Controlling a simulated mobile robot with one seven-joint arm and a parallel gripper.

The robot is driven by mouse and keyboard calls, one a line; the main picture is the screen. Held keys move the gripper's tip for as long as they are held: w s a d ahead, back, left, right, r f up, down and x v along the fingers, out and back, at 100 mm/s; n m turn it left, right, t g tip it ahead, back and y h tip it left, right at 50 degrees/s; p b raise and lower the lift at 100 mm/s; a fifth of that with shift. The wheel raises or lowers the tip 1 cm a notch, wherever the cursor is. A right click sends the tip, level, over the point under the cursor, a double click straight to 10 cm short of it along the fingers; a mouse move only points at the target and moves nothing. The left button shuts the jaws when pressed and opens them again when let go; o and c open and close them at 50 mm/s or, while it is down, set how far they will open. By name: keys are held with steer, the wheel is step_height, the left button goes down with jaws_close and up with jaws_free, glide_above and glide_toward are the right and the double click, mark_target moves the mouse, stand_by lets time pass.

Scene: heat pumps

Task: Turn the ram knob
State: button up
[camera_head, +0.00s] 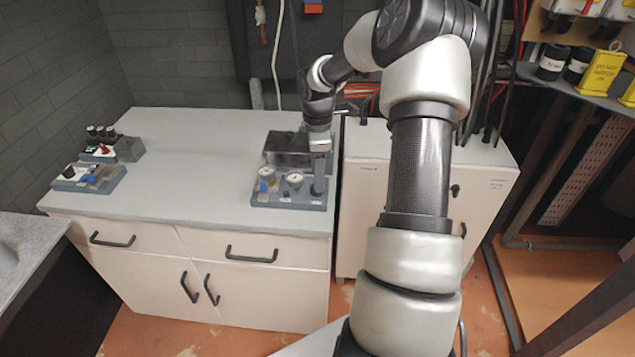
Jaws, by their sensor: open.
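My gripper (319,187) points down at the right end of a grey-blue device (290,200) on the white cabinet top. It is open, but its fingers are small in view, and I cannot tell whether they touch anything. The device carries two round gauges (294,179), a blue knob (263,187) and a dark box at its back. Two smaller units with knobs, a near one (88,178) and a far one (108,150), stand at the left end of the cabinet. I cannot tell which part is the ram knob; my gripper hides some of the right device.
The cabinet top (190,170) is clear between the left units and the right device. A lower white cabinet (365,205) stands to the right, partly behind my arm. A shelf with black jars (552,62) and yellow containers (601,72) is at the far right.

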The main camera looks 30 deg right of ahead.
steer(key=shift+f, duration=1.65)
steer(key=c, duration=1.1)
steer(key=shift+o, duration=0.2)
